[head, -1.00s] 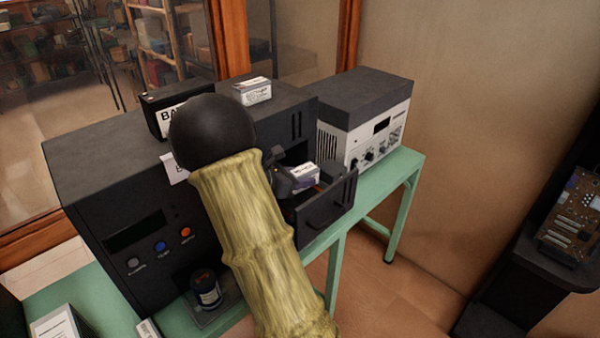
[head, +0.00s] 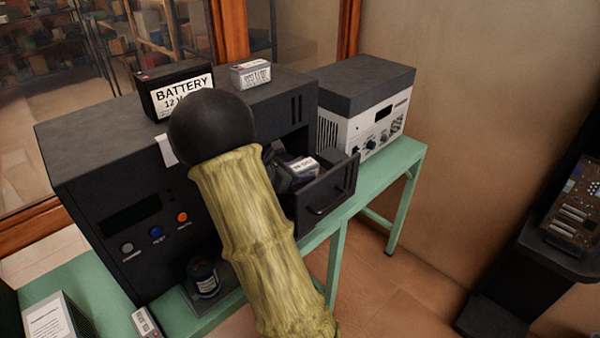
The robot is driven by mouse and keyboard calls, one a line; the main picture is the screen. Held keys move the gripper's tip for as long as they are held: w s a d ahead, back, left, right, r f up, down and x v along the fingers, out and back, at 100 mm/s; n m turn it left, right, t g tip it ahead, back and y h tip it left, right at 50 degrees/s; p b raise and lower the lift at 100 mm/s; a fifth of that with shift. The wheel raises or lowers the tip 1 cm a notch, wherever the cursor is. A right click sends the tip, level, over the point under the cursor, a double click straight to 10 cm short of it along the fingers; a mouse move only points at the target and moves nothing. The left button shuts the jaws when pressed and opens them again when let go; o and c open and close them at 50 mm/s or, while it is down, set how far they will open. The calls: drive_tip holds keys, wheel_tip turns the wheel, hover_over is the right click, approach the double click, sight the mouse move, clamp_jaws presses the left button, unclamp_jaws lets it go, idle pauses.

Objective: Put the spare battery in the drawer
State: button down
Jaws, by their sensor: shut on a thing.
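The drawer (head: 331,193) of the dark machine stands pulled open, with its handle facing front right. My gripper (head: 287,172) is over or inside the drawer, mostly hidden behind my arm. It is shut on a small block with a white label and a purplish side, which I take for the spare battery (head: 304,167). The block is tilted and lies within the drawer's outline; whether it touches the drawer floor cannot be seen. A larger black battery (head: 160,98), labelled "BATTERY 12", stands on top of the machine.
A small white-and-grey box (head: 250,73) sits on the machine (head: 90,130). A grey-topped instrument (head: 365,105) stands right of the drawer on the green bench (head: 408,165). A dark jar (head: 203,277) stands at the machine's lower front.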

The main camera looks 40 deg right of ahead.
drive_tip(key=shift+f+b, duration=0.4)
drive_tip(key=shift+b, duration=0.25)
idle(0.4)
drive_tip(key=c, duration=0.8)
unclamp_jaws()
drive_tip(key=shift+o, duration=0.2)
drive_tip(key=shift+f, duration=0.1)
drive_tip(key=shift+a, duration=0.1)
drive_tip(key=b+v, duration=0.1)
drive_tip(key=v, duration=0.6)
drive_tip(key=shift+a, duration=0.1)
